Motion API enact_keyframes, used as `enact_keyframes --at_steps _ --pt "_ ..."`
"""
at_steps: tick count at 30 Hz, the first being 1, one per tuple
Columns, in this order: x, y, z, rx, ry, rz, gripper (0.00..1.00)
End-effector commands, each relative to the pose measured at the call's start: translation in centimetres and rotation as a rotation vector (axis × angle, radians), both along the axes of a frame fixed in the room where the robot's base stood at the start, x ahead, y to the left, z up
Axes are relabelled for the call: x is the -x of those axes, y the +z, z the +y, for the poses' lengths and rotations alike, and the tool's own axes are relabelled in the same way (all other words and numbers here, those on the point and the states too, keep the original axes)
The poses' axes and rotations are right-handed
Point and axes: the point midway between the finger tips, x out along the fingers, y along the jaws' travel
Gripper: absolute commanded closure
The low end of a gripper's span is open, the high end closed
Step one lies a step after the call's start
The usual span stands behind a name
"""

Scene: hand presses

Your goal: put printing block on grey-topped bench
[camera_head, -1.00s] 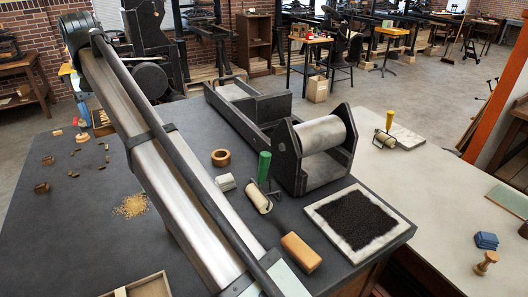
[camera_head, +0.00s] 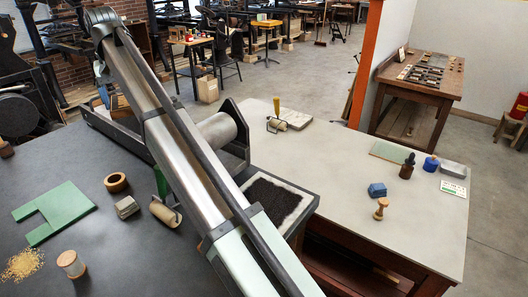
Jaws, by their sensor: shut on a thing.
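My gripper (camera_head: 103,90) is far off, small and mostly hidden behind my own arm at the upper left of the head view. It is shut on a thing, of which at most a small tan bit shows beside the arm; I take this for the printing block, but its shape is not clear. It appears over or beyond the far edge of the dark bench; its height cannot be told. The dark slate-topped bench (camera_head: 120,265) fills the left. A pale grey-topped bench (camera_head: 335,165) adjoins it on the right, with a wide bare middle.
On the pale bench stand a blue block stack (camera_head: 377,190), a wooden-handled stamp (camera_head: 380,209), a dark bottle (camera_head: 407,167) and a green mat (camera_head: 391,152). On the dark bench are a green plate (camera_head: 52,212), a wooden ring (camera_head: 116,182) and an ink slab (camera_head: 308,196).

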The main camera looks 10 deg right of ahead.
Motion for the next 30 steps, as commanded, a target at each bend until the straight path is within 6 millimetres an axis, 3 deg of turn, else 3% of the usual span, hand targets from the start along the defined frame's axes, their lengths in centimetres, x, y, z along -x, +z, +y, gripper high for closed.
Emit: enact_keyframes --at_steps 1,6,15,30 --pt "-1.1 0.0 -2.0 -0.001 -0.030 0.000 0.59" --pt "-4.1 0.0 -8.1 -0.001 -0.121 0.000 0.59" --pt "-8.2 0.0 -19.2 0.000 -0.282 0.000 0.59" --pt "-11.2 0.0 -38.6 0.000 -0.550 0.000 0.59"
